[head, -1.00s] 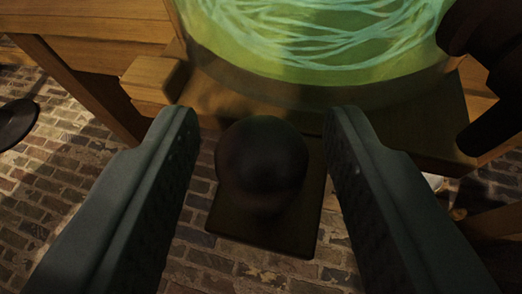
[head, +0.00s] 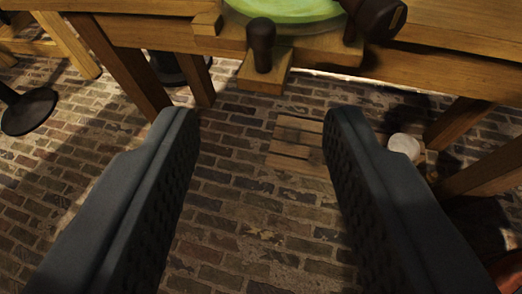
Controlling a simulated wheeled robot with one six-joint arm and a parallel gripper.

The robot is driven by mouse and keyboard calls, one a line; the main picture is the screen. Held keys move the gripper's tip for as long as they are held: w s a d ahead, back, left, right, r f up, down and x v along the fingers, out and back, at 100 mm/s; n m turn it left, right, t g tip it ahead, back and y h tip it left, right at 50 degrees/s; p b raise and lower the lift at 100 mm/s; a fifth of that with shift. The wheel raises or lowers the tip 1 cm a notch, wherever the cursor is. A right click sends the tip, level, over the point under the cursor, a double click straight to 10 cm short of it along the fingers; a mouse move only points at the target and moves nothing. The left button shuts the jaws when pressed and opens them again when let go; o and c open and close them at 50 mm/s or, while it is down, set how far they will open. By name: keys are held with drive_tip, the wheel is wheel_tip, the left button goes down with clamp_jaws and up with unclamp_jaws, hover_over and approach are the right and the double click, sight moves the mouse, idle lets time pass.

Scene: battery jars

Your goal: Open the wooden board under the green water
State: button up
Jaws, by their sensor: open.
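The green water (head: 283,9) shows at the top edge, cut off by the frame, above the wooden table. The wooden board (head: 264,80) under it sticks out past the table's front edge, with an upright dark round-topped knob (head: 261,36) on it. How far the board reaches back under the water is hidden. My gripper (head: 257,125) is open and empty, its two grey fingers wide apart. It is back from the knob and touches nothing; the knob and board appear beyond the fingertips, between them in the picture.
The wooden table (head: 160,32) spans the top, with legs below. A dark handle-like piece (head: 376,16) is right of the knob. A slatted wooden piece (head: 295,142) and a whitish round object (head: 404,146) lie low at right. A dark round base (head: 28,111) stands left. Brick floor is open in front.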

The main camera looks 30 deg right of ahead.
drive_tip(key=shift+v, duration=1.1)
